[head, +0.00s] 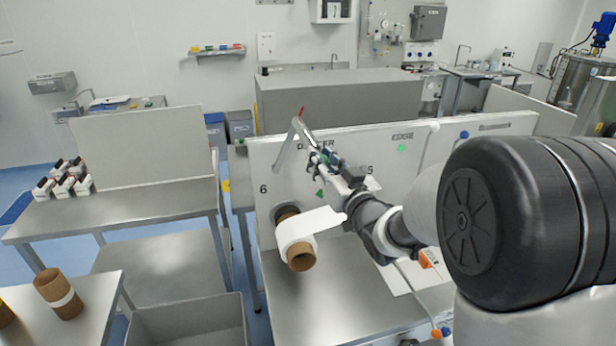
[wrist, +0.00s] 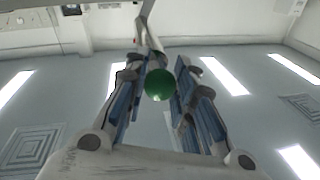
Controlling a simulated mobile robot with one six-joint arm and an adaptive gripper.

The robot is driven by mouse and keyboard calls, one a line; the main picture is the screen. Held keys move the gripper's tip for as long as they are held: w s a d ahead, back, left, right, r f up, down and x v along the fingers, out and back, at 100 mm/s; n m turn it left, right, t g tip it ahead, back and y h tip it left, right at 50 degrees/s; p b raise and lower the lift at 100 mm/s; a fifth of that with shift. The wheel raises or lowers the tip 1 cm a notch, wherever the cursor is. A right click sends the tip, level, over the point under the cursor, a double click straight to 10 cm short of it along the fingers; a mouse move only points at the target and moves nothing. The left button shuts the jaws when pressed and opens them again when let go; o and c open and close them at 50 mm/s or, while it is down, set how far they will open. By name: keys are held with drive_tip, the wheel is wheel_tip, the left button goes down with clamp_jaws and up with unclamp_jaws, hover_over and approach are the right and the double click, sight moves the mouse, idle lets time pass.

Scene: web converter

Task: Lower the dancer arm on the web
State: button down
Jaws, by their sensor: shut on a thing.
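The dancer arm (head: 288,148) is a grey bent bar on the upright white panel (head: 265,165), under the partly covered word "DANCER". It slants up to a bend near a red pointer. My gripper (head: 318,160) is at the panel's upper left part, beside the arm. In the wrist view, a green ball knob (wrist: 160,84) sits between the two blue-padded fingers of my gripper (wrist: 158,92), with a grey bar behind it. My gripper is shut on this knob. The white web (head: 312,222) runs from a brown-cored roll (head: 300,256) below; my arm hides part of the panel.
The number 6 is left of the dancer arm. A green marker (head: 402,148) sits under "EDGE" at the right. A steel table (head: 330,300) lies below the panel. A grey bin (head: 190,320) and a bench with a brown core (head: 58,293) stand at the left.

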drive_tip(key=w+d+f+m+t+h+b, duration=0.1)
drive_tip(key=w+d+f+m+t+b, duration=0.1)
drive_tip(key=d+f+m+b, duration=0.7)
drive_tip(key=shift+w+f+m+h+b, duration=0.35)
drive_tip(key=shift+f+m+b, duration=0.35)
drive_tip(key=shift+f+m, duration=0.5)
drive_tip(key=shift+r, duration=0.15)
drive_tip(key=c, duration=1.3)
unclamp_jaws()
drive_tip(key=shift+s, duration=0.15)
